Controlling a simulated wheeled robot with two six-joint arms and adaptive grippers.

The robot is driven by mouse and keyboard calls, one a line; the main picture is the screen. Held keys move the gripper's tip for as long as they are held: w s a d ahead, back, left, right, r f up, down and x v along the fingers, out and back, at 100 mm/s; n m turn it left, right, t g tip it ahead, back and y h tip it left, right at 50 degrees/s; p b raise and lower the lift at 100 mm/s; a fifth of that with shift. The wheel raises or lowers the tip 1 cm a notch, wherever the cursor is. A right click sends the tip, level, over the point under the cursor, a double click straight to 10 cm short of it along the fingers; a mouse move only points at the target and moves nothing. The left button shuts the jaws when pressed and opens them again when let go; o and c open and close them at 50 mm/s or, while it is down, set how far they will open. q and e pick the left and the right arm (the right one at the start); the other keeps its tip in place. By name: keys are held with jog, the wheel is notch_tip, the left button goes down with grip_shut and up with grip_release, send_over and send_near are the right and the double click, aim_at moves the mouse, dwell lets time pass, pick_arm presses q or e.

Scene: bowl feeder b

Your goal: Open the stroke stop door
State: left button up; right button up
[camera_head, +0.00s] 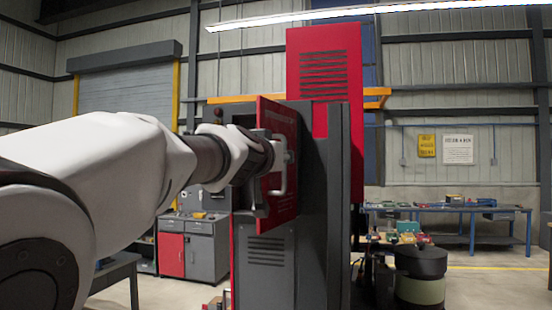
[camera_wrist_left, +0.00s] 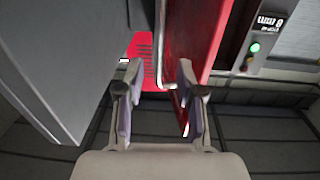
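The stroke stop door (camera_head: 277,120) is a red panel on the tall grey and red machine, with a pale bar handle (camera_head: 281,180). It stands out at an angle from the grey housing and looks partly open. My left arm reaches to it from the left, and its fingertips are hard to make out in the head view. In the left wrist view my left gripper (camera_wrist_left: 158,104) is open, its two fingers apart. The red door (camera_wrist_left: 201,38) is just beyond the right finger; I cannot tell whether they touch. My right gripper is not in view.
The grey machine housing (camera_head: 336,200) stands right beside the door, and a grey panel (camera_wrist_left: 60,60) fills the left of the wrist view. A control box with a green light (camera_wrist_left: 250,50) is at the right.

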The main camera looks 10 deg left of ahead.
pick_arm(q)
jog(key=shift+s+a, duration=0.15)
jog(key=shift+s, duration=0.95)
